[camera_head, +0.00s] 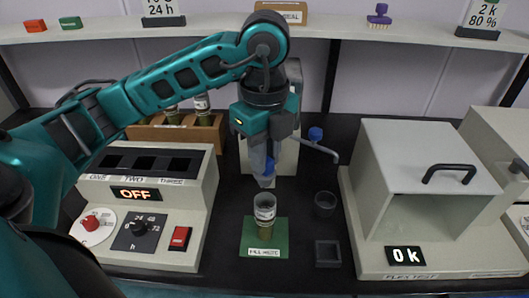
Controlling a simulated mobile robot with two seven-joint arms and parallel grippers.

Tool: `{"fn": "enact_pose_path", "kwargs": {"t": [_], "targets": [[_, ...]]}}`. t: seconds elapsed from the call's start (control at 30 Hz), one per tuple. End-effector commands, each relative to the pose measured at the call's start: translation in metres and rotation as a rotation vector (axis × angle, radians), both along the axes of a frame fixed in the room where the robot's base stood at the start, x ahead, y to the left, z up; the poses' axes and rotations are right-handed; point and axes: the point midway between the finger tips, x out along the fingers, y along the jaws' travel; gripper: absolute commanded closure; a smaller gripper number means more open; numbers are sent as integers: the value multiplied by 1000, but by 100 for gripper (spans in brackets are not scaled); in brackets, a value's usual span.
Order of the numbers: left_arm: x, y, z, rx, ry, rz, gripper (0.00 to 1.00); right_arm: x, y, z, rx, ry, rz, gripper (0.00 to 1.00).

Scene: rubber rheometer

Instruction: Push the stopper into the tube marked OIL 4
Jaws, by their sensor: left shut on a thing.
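The tube has a white marked band, too small to read, and greenish-brown contents. Its top looks open, and a small gap shows between fingertips and rim. My right gripper is not in view.
A wooden rack (206,134) with tubes stands behind the arm. A heater block (160,230) reading OFF is at left. A boxy tester (410,140) stands at right. A dark cup (325,204) and a square dark tray (328,253) lie right of the tube.

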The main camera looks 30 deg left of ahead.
Motion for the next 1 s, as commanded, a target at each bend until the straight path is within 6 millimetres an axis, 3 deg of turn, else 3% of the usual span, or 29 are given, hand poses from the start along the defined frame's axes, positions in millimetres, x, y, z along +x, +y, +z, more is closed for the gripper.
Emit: {"fn": "enact_pose_path", "kwargs": {"t": [0.37, 0.73, 0.8, 1.0], "targets": [[0, 0, -5, 0, 0, 0, 100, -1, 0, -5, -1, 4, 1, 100], [0, 0, -47, 0, 1, 0, 100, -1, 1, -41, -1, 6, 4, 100], [0, 0, -38, 1, -1, 0, 100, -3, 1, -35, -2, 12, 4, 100], [0, 0, -38, 0, 0, 0, 100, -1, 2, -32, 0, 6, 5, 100]]}}
